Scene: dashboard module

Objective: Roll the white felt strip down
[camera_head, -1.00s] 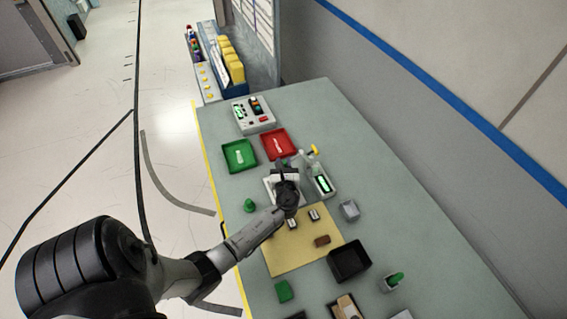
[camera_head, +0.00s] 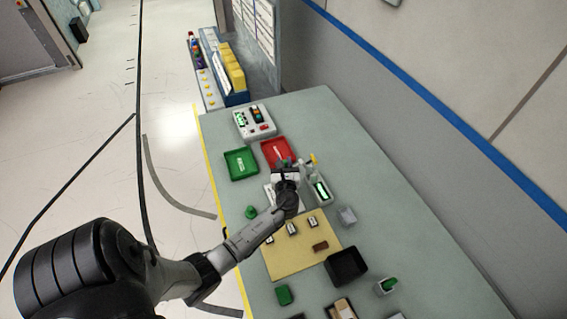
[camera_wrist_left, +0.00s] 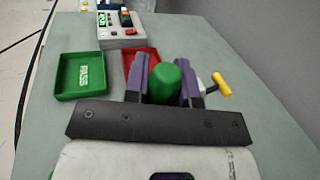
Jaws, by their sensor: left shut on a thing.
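My left gripper (camera_head: 285,166) is over the table just below the red tray. In the left wrist view its purple-sided fingers (camera_wrist_left: 168,82) are shut on a rounded green piece (camera_wrist_left: 172,83), which looks like a handle. What is below that piece is hidden by the black bar in front. A white surface (camera_wrist_left: 100,162) fills the bottom of the left wrist view; I cannot tell whether it is the felt strip. In the head view a white block (camera_head: 270,196) shows partly under the gripper. I cannot make out the felt strip clearly. My right gripper is not in view.
A green tray (camera_head: 241,163) and a red tray (camera_head: 268,148) lie beyond the gripper, with a control box (camera_head: 254,122) behind. A yellow-topped tool (camera_head: 313,158) stands close on the right. A yellow mat (camera_head: 290,262) holds small parts; a black bin (camera_head: 347,267) is beside it.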

